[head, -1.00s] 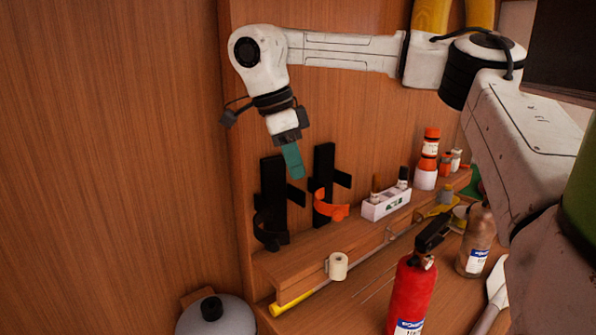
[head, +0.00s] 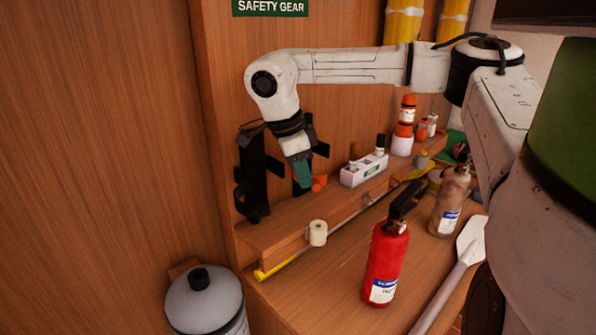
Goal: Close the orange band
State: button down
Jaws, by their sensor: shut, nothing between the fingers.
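The orange band (head: 319,182) is on the right one of two black wall brackets, above the shelf. Only a small part of it shows, because my gripper (head: 303,183) hangs in front of it. My gripper has teal fingers that point down, shut with nothing between them. The fingers overlap the band's left side in the picture; I cannot tell whether they touch it. The right bracket (head: 310,130) is largely hidden behind my wrist. The left bracket (head: 252,175) carries a black band.
A white box with bottles (head: 364,170) and an orange-and-white stack (head: 404,125) stand right of the band. A tape roll (head: 317,233) is at the shelf edge. A red extinguisher (head: 384,265) and a brown one (head: 451,200) stand below. A grey canister (head: 205,303) is lower left.

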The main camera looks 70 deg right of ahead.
aim_at(320, 185)
jog(key=shift+s, duration=0.1)
jog(key=shift+s+d+n, duration=0.1)
jog(key=shift+s+n, duration=0.2)
jog(key=shift+n, duration=0.1)
jog(key=shift+s+d, duration=0.1)
jog(key=shift+s, duration=0.05)
jog(key=shift+s+d+n+h+b, duration=0.15)
jog(key=shift+s+d+n+b, duration=0.1)
jog(key=shift+s+n, duration=0.25)
jog(key=shift+s+d+n+h+b, duration=0.1)
jog(key=shift+s+n+h+b, duration=0.1)
jog(key=shift+s+n, duration=0.25)
jog(key=s+d+n+t, duration=0.2)
jog(key=d+n, duration=0.4)
jog(key=d, duration=0.2)
jog(key=s+d+n+t, duration=0.1)
jog(key=s+d+n, duration=0.2)
jog(key=d+n, duration=0.4)
jog(key=shift+d+t+h, duration=0.35)
jog(key=shift+t, duration=0.05)
jog(key=shift+w, duration=0.1)
